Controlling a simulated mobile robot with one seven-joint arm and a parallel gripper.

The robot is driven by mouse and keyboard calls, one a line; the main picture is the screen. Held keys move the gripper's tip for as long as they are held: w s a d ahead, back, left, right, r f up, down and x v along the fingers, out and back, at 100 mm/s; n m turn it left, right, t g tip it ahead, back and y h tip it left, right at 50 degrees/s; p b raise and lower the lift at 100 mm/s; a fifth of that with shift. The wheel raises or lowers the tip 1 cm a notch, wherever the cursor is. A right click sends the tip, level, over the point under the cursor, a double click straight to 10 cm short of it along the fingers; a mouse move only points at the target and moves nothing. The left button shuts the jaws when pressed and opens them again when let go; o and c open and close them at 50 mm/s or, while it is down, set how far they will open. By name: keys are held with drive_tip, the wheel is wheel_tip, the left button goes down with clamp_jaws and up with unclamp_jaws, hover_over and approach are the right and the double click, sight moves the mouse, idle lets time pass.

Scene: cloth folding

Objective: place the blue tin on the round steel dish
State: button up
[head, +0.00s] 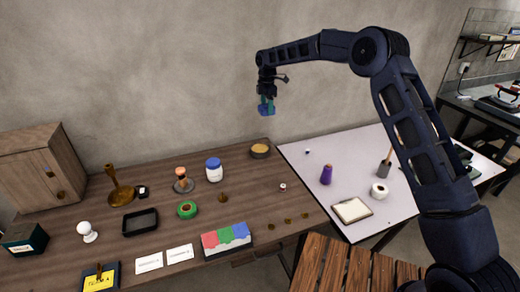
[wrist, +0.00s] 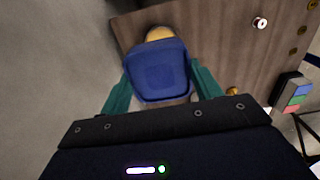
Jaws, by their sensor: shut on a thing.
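My gripper (head: 266,97) is shut on the blue tin (head: 267,108) and holds it high above the back of the wooden table. In the wrist view the blue tin (wrist: 158,72) sits between the two green fingers. A small round grey dish (head: 184,187) on the wooden table looks like the steel dish. An orange-topped thing (head: 181,174) appears to stand on it. The tin is well above and to the right of this dish, apart from it. I cannot make out the dish in the wrist view.
A dark round bowl with a tan inside (head: 260,151) stands at the table's back right. A blue-lidded white jar (head: 214,172), a green tape roll (head: 187,210) and a brass candlestick-like thing (head: 119,188) stand around the dish. The wall (head: 180,70) is close behind.

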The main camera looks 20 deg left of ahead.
sight(260, 108)
drive_tip(key=shift+s+a+r, duration=0.2)
drive_tip(key=shift+s+a, duration=0.2)
drive_tip(key=shift+a, duration=0.15)
drive_tip(key=shift+s+a+r, duration=0.2)
drive_tip(key=shift+s+a, duration=0.2)
drive_tip(key=shift+a, duration=0.15)
drive_tip(key=shift+s+a+f, duration=0.15)
drive_tip(key=shift+f, duration=0.05)
wheel_tip(260, 108, down, 19)
drive_tip(key=shift+f, duration=0.2)
drive_tip(key=shift+f, duration=0.1)
drive_tip(key=o, duration=1.2)
wheel_tip(260, 108, up, 12)
